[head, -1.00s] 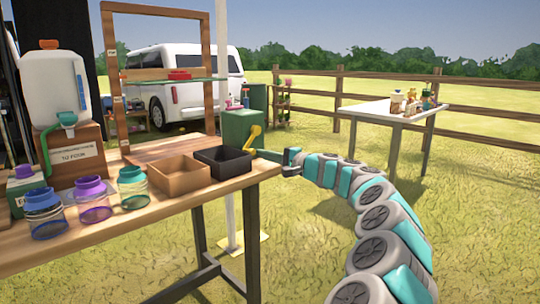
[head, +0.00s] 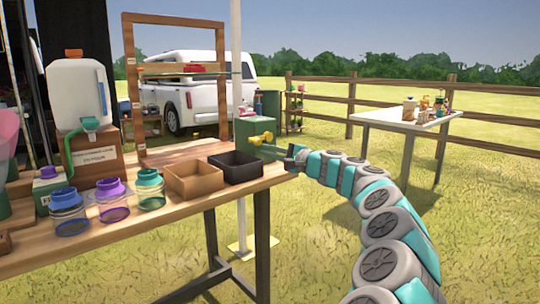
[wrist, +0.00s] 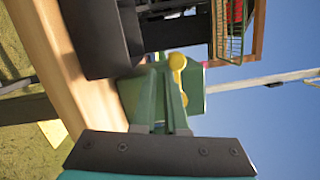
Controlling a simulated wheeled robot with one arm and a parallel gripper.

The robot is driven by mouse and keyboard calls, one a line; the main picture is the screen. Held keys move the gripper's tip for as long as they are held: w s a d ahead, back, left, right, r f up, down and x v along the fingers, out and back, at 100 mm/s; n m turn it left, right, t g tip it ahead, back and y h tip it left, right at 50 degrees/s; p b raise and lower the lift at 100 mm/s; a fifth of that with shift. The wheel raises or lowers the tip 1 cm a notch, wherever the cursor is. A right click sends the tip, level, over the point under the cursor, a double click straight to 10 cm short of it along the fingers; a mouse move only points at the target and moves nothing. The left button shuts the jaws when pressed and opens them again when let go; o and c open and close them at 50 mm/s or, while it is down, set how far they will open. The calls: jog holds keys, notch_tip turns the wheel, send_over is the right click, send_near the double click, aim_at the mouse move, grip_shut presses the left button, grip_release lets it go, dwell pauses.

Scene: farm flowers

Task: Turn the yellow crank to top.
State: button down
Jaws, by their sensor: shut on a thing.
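The yellow crank (head: 265,138) is on the front of a green box (head: 243,128) at the table's far right end. In the head view its arm lies roughly sideways, with a knob at the right. My gripper (head: 262,147) reaches in from the right, its green fingers just at the crank. In the wrist view the crank (wrist: 178,62) shows at the tips of my fingers (wrist: 164,75). My gripper is shut on the crank; the exact contact is partly hidden by the fingers.
A black tray (head: 238,178) and a brown tray (head: 193,192) sit close to my gripper on the wooden table. Several jars (head: 112,213) and a white jug (head: 78,95) stand to the left. A wooden frame (head: 133,90) rises behind. Open grass lies to the right.

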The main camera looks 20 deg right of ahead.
jog(key=shift+a+r, duration=0.4)
jog(key=shift+a, duration=0.25)
jog(key=shift+s+a+r+y, duration=0.1)
jog(key=shift+a+r+y, duration=0.05)
jog(key=shift+a+y, duration=0.15)
jog(key=shift+d, duration=0.45)
